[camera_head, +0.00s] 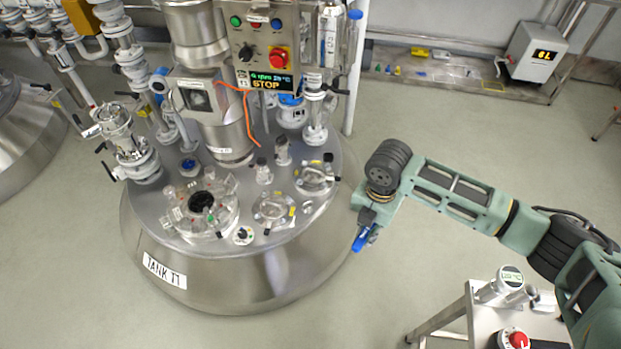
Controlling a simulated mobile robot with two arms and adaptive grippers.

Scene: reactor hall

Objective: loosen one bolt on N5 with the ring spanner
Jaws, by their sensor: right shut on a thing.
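My right gripper (372,213) hangs at the right of the steel tank marked TANK 11 (235,285), just off the rim of its lid. It is shut on a blue thing (363,238), of which only a short blue part shows. I cannot tell from this view whether it is the ring spanner. Several nozzles stand on the lid, among them a large clamped port (200,208), a round flanged glass port (273,210) and another one (316,178). Their labels are too small to read, so I cannot tell which is N5. Single bolts are not clear. My left gripper is not in view.
A control box (262,48) with a red knob stands over the back of the lid, with an orange cable (247,110) hanging below. Valves and pipes (130,140) crowd the left. A steel trolley (440,320) stands at the lower right. The floor between tank and trolley is clear.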

